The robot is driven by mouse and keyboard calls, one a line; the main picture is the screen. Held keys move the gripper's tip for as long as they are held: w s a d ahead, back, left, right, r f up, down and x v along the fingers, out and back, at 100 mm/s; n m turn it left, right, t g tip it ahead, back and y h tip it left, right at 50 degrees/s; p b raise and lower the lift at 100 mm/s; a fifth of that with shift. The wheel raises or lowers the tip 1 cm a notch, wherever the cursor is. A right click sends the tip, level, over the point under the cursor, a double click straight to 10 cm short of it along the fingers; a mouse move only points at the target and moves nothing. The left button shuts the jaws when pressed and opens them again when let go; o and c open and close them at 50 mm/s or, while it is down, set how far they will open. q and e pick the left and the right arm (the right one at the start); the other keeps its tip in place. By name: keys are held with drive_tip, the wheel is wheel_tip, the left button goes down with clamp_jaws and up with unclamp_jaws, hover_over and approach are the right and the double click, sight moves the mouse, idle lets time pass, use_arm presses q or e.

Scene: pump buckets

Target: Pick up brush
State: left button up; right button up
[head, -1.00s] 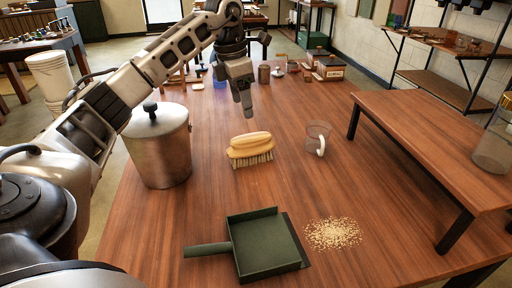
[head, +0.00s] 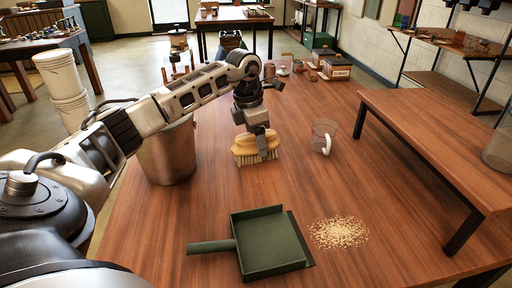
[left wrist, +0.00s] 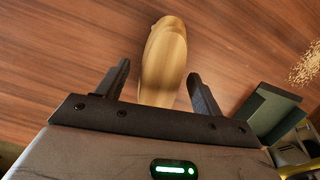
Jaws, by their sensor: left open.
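The brush (head: 243,150) has a yellow wooden back and pale bristles. It stands bristles down on the wooden table in the head view, left of centre. My left gripper (head: 262,152) is lowered over it from above and hides part of its back. In the left wrist view the brush (left wrist: 163,62) lies between the two fingers of my left gripper (left wrist: 160,82). The fingers are open, with a gap on each side of the brush. My right gripper is not in view.
A green dustpan (head: 268,243) and a pile of crumbs (head: 339,233) lie nearer on the table. A clear mug (head: 323,136) stands right of the brush. A metal pot (head: 168,155) stands left, partly behind my arm. A raised wooden shelf (head: 440,135) is at right.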

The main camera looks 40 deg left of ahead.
use_arm(q)
drive_tip(key=c, duration=1.1)
drive_tip(key=shift+r, duration=0.2)
drive_tip(key=shift+r, duration=0.25)
wheel_tip(320, 180, up, 2)
drive_tip(key=shift+r, duration=0.15)
drive_tip(key=s+d+r, duration=0.7)
drive_tip(key=d+r, duration=0.3)
drive_tip(key=d, duration=0.2)
drive_tip(key=shift+p, duration=0.3)
drive_tip(key=shift+o, duration=0.6)
drive_tip(key=shift+f, duration=0.1)
